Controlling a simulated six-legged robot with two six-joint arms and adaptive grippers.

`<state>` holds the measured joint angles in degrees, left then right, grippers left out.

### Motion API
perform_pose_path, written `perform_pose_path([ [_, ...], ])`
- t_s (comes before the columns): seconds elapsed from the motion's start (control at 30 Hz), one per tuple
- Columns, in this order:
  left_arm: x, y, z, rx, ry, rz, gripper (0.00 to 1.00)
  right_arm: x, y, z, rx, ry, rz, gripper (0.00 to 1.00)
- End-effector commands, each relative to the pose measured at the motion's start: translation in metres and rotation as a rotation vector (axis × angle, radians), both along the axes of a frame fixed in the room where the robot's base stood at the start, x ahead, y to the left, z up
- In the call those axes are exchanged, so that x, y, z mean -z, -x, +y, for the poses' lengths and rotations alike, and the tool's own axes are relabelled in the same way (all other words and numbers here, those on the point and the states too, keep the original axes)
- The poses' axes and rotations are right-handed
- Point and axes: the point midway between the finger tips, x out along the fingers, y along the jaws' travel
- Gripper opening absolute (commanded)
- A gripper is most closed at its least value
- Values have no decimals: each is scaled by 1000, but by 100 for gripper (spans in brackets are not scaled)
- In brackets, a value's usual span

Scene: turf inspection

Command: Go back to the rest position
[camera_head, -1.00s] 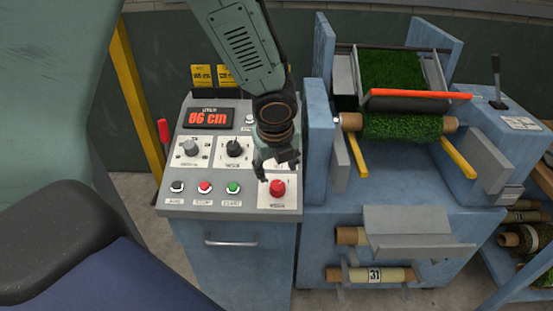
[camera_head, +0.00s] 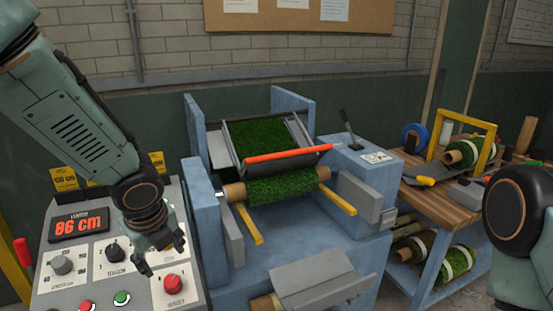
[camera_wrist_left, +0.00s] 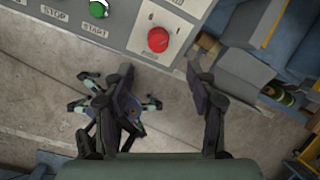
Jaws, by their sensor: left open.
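My left gripper (camera_head: 164,262) hangs over the control panel (camera_head: 140,295), just above the red button (camera_head: 172,283) in the head view. In the left wrist view the two dark fingers of the left gripper (camera_wrist_left: 160,75) are spread, with nothing between them. The red button (camera_wrist_left: 158,39) shows beyond the fingertips, apart from them. The green button (camera_wrist_left: 98,8) is at the upper left there. A link of my right arm (camera_head: 518,220) shows at the right edge of the head view; its gripper is out of the picture.
The blue turf machine (camera_head: 205,225) with a turf roll (camera_head: 280,187) and an orange bar (camera_head: 290,154) stands right of the panel. A wooden bench (camera_head: 440,195) with rolls is further right. Bare floor (camera_wrist_left: 60,110) shows below the panel.

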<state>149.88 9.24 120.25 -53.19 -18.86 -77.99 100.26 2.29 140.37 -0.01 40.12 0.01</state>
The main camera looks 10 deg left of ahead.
Motion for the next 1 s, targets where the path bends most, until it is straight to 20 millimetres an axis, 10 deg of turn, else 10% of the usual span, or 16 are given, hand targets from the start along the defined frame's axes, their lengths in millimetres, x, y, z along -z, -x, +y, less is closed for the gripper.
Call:
perform_pose_path([
  [0.27,9,-14,-52,-559,442,-164,58,4,0,0,0,0,0,0],
  [0.47,105,15,-83,-1186,765,-129,58,39,0,0,0,0,0,0],
  [0.7,243,94,-77,-1830,832,-109,58,89,0,0,0,0,1,0],
  [1.0,367,226,-60,-2120,553,-74,58,141,0,0,0,0,0,0],
])
